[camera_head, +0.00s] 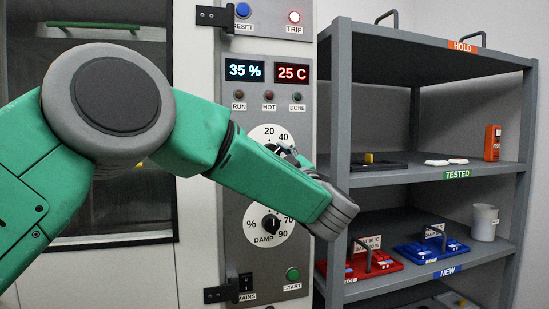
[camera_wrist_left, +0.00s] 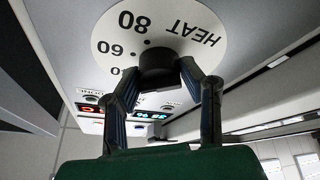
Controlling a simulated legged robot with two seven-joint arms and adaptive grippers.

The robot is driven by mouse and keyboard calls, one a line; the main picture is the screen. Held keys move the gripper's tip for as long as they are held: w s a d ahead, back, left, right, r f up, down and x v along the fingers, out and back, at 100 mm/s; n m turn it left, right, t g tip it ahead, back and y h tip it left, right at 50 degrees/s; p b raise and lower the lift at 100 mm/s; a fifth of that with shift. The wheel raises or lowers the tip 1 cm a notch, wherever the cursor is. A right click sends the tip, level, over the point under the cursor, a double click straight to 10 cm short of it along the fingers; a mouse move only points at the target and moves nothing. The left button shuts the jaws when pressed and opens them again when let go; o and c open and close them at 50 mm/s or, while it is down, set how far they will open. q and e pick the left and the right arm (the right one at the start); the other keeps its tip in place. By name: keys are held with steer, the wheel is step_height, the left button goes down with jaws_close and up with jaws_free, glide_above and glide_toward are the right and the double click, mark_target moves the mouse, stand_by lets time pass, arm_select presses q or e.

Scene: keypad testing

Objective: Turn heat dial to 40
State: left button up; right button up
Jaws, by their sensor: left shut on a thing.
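The heat dial (camera_head: 268,132) is a white disc on the grey control panel. In the head view its numbers 20 and 40 show, and my arm hides its lower part. In the left wrist view the white dial (camera_wrist_left: 190,20) shows HEAT, 80 and 60, with a black knob (camera_wrist_left: 157,62) at its middle. My left gripper (camera_wrist_left: 160,74) is shut on this knob, one finger at each side. In the head view my green forearm covers most of the left gripper. The knob's pointer setting cannot be read. My right gripper is not in view.
The displays read 35 % (camera_head: 244,70) and 25 C (camera_head: 292,73). The damp dial (camera_head: 268,222) is below my forearm. A grey shelf rack (camera_head: 341,100) stands close on the right, holding red (camera_head: 372,262) and blue (camera_head: 430,250) trays.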

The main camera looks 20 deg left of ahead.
arm_select(q)
steer(key=shift+d+f, duration=0.1)
steer(key=shift+f, duration=0.15)
steer(key=o, duration=1.1)
steer(key=shift+w, duration=0.1)
steer(key=shift+c, duration=0.2)
steer(key=shift+o, duration=0.4)
steer(key=shift+w, duration=0.2)
steer(key=shift+s+r, duration=0.1)
steer(key=shift+s, duration=0.1)
steer(key=shift+s+d, duration=0.15)
steer(key=shift+d, duration=0.05)
steer(key=v, duration=1.1)
steer(key=shift+d+f, duration=0.15)
steer(key=shift+f, duration=0.25)
